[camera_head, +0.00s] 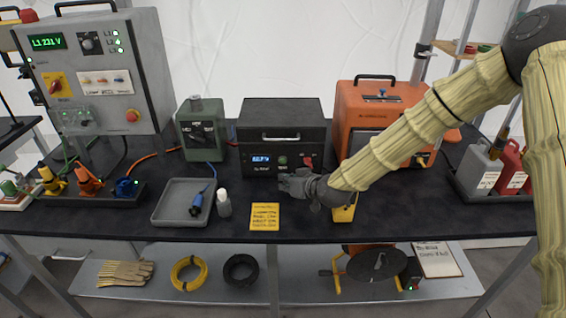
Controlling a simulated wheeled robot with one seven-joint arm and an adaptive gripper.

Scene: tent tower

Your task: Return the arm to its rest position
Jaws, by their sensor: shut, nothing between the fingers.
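My gripper (290,183) is in the head view, at the end of my arm, which comes in from the right in a ribbed, cream-coloured sleeve. The gripper is shut and empty. It appears just in front of the lower right part of a black box (270,125) with a handle and a lit blue display. I cannot tell whether it touches the box. A yellow note (265,216) lies on the bench to the lower left of the gripper. A yellow item (345,211) shows partly below my wrist.
The dark bench (130,222) holds a grey control cabinet (95,75), a green box (201,130), a grey tray (170,202), a small white bottle (224,204) and an orange unit (368,105), partly behind my arm. Red and grey canisters (509,165) stand at right. A lower shelf (215,284) holds gloves and coils.

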